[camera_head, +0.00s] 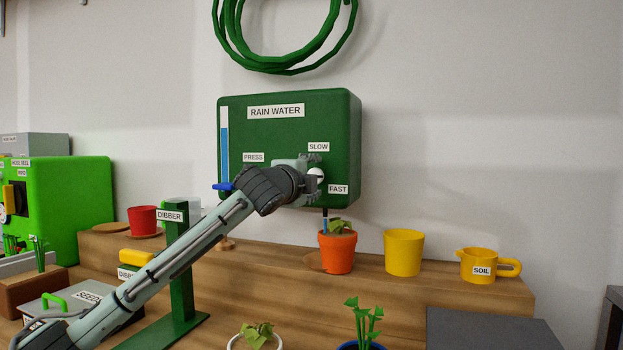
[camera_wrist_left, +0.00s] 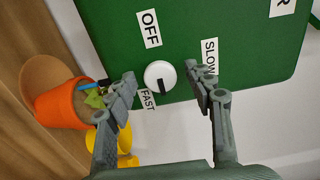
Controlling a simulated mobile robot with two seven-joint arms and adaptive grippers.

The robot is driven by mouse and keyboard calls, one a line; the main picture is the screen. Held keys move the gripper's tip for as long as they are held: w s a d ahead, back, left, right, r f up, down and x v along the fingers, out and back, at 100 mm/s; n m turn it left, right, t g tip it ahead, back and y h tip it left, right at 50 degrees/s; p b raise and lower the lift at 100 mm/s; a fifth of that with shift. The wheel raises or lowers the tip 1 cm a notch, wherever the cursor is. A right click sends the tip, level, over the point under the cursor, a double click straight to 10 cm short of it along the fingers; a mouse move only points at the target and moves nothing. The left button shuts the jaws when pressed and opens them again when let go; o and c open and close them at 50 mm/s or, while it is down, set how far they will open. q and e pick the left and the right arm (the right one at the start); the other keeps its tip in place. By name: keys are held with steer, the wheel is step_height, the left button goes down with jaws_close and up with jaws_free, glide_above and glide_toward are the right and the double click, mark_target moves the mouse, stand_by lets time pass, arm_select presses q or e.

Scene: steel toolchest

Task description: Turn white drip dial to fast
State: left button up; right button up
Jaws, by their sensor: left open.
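The white drip dial (camera_head: 316,174) is on the front of the green rain water box (camera_head: 300,135). In the left wrist view the round dial (camera_wrist_left: 160,72) has a black mark on its lower part, pointing down, just right of the FAST label (camera_wrist_left: 147,98). The SLOW label (camera_wrist_left: 209,56) is to its right and the OFF label (camera_wrist_left: 149,28) above it. My left gripper (camera_head: 311,174) is open at the box, with one finger on each side of the dial. In the left wrist view, gaps show between the dial and both fingertips (camera_wrist_left: 162,88). The right gripper does not show.
An orange pot (camera_head: 337,253) with a plant stands on the wooden shelf below the box. A yellow pot (camera_head: 403,252) and a yellow soil cup (camera_head: 478,266) stand to its right. A green dibber stand (camera_head: 178,270) is near my left arm. The wall right of the box is clear.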

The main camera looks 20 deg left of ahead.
arm_select(q)
steer(key=s, duration=1.2)
steer(key=shift+a, duration=0.2)
